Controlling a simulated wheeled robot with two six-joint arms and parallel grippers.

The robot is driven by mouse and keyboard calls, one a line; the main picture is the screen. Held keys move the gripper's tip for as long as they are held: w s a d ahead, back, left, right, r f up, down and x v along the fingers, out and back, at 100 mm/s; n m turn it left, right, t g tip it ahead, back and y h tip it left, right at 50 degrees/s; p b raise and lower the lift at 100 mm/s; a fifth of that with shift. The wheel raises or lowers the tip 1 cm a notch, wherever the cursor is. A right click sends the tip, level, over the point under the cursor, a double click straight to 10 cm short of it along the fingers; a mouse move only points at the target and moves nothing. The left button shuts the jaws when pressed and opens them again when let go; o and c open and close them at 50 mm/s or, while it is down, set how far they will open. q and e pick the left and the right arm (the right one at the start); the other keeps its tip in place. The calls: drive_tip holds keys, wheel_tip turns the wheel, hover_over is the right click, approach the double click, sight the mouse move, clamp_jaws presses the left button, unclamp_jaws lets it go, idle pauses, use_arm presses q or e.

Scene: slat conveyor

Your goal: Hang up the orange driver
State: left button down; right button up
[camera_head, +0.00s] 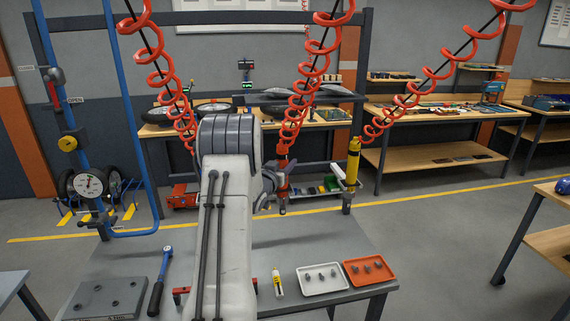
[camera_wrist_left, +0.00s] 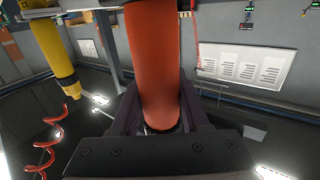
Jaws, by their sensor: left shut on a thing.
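The orange driver (camera_head: 282,182) is upright at the lower end of the middle red coiled hose (camera_head: 297,105), above the far part of the grey table (camera_head: 330,240). My left gripper (camera_head: 277,192) is shut on it; my arm hides part of the jaws in the head view. In the left wrist view the orange driver (camera_wrist_left: 153,70) fills the space between the dark fingers (camera_wrist_left: 158,118). My right gripper is not in view.
A yellow driver (camera_head: 353,162) hangs to the right, also in the left wrist view (camera_wrist_left: 60,55). On the table are a blue-handled wrench (camera_head: 160,282), a grey plate (camera_head: 105,298), a small tube (camera_head: 277,283), a white tray (camera_head: 322,289) and an orange tray (camera_head: 387,279). A blue pipe stands left (camera_head: 130,120).

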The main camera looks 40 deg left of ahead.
use_arm(q)
drive_tip(key=shift+f+b, duration=0.2)
drive_tip(key=shift+b, duration=0.15)
idle(0.3)
drive_tip(key=shift+c, duration=1.6)
unclamp_jaws()
drive_tip(key=shift+f, duration=0.2)
drive_tip(key=b+v, duration=0.4)
drive_tip(key=v, duration=0.6)
drive_tip(key=shift+s+r, duration=0.2)
